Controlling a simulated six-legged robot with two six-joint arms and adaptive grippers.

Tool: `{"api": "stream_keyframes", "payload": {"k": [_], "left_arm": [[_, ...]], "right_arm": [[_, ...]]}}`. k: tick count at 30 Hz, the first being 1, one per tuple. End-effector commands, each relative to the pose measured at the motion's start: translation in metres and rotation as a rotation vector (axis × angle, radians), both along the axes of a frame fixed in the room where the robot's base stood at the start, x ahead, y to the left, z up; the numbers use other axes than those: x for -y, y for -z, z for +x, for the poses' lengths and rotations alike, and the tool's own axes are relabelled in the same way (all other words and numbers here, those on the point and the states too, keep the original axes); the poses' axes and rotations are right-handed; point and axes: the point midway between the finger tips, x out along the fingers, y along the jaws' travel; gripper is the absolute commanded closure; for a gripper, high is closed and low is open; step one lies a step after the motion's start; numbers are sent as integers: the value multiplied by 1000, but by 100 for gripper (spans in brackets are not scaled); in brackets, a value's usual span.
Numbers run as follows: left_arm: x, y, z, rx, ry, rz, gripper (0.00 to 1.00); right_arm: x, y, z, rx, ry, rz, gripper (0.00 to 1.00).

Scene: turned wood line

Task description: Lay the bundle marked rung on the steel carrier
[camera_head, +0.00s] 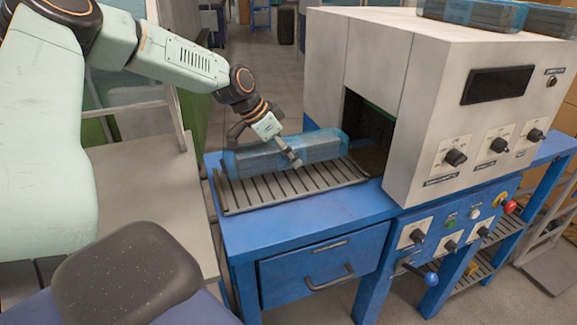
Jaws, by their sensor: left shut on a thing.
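A long bundle in blue see-through wrap (318,146) is in the middle of the view, over the back part of the slatted steel carrier (297,190). Any marking on it is too small to read. My left gripper (268,142) comes down from the upper left and is shut on the bundle near its left part. The bundle lies lengthwise toward the machine's opening. I cannot tell whether its underside touches the slats. The front slats of the carrier are bare. My right gripper is out of view.
The carrier sits on a blue bench (310,222) with a drawer. A grey machine (365,50) with a dark opening (368,135) stands right behind it. More blue-wrapped bundles (472,13) lie on top of it. A dark rounded pad (125,272) is at front left.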

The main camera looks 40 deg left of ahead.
Motion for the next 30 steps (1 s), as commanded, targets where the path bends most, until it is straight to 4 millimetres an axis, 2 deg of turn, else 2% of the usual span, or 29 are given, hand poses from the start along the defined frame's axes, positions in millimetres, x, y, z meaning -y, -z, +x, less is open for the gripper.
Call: {"api": "stream_keyframes", "payload": {"k": [7,14,15,22,30], "left_arm": [[0,32,2,-1,-1,2,100],[0,33,2,1,-1,1,100],[0,34,2,-1,0,0,45],[0,33,2,-1,0,0,26],[0,34,2,-1,0,0,25]], "right_arm": [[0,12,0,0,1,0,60],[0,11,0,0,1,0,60],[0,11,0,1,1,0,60],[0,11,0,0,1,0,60],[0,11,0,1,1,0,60]]}}
